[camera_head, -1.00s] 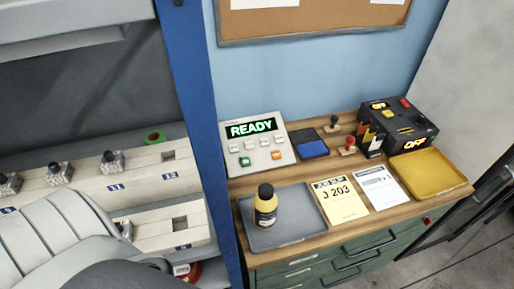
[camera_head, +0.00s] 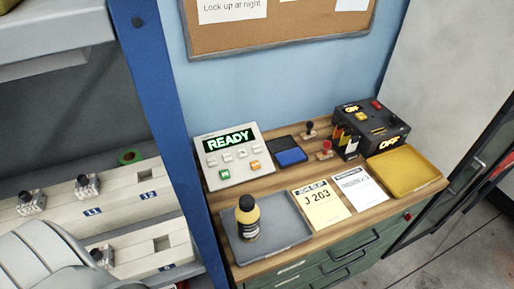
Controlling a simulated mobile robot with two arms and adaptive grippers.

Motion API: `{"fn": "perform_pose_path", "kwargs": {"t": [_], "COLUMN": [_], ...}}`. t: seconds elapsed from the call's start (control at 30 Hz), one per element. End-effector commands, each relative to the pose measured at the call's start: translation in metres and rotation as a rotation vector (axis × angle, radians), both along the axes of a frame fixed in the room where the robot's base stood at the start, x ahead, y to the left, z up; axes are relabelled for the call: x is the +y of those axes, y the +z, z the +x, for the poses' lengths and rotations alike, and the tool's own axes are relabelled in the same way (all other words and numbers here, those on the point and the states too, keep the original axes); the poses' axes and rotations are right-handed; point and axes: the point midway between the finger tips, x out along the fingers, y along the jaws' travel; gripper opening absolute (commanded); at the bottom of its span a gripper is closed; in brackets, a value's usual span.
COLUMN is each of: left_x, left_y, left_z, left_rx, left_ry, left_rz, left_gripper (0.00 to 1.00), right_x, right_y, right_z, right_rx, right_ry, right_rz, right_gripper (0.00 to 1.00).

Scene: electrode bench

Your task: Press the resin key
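A light grey key panel (camera_head: 240,179) stands at the back left of the wooden bench top. Its dark display (camera_head: 228,140) reads READY in green. Below the display are several small pale keys (camera_head: 227,157), a green key (camera_head: 224,174) at lower left and an orange key (camera_head: 255,165) at lower right. The key labels are too small to read, so I cannot tell which is the resin key. No gripper touches the panel. Neither my left nor my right gripper is in view.
Right of the panel are a blue pad (camera_head: 291,156), stamps, papers (camera_head: 321,205), a black OFF box (camera_head: 372,120) and a yellow tray (camera_head: 405,170). A blue post (camera_head: 160,130) rises at left.

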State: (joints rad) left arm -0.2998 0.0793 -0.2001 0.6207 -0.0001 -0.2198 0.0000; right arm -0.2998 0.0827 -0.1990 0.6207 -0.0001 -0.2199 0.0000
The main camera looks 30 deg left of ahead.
Motion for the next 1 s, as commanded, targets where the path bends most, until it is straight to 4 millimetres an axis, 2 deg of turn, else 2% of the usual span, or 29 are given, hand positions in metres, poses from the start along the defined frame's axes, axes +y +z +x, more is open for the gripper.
{"fn": "perform_pose_path", "kwargs": {"t": [0.07, 0.67, 1.0], "left_x": [0.0001, 0.0003, 0.0005], "left_y": [0.0, -0.0001, -0.0001], "left_z": [-0.0002, -0.0006, -0.0008], "left_rx": [0.0, 0.001, 0.002], "left_ry": [0.0, 0.0, 0.0], "left_rz": [0.0, 0.0, 0.0], "left_gripper": [0.77, 0.0, 0.0], "right_x": [0.0001, 0.0048, 0.0047], "right_y": [0.0, -0.0001, -0.0001], "right_z": [0.0001, -0.0003, -0.0004], "right_rx": [0.0, 0.001, 0.001], "right_ry": [0.0, -0.001, 0.0], "right_rz": [0.0, 0.006, 0.006], "right_gripper": [0.4, 0.4, 0.4]}}
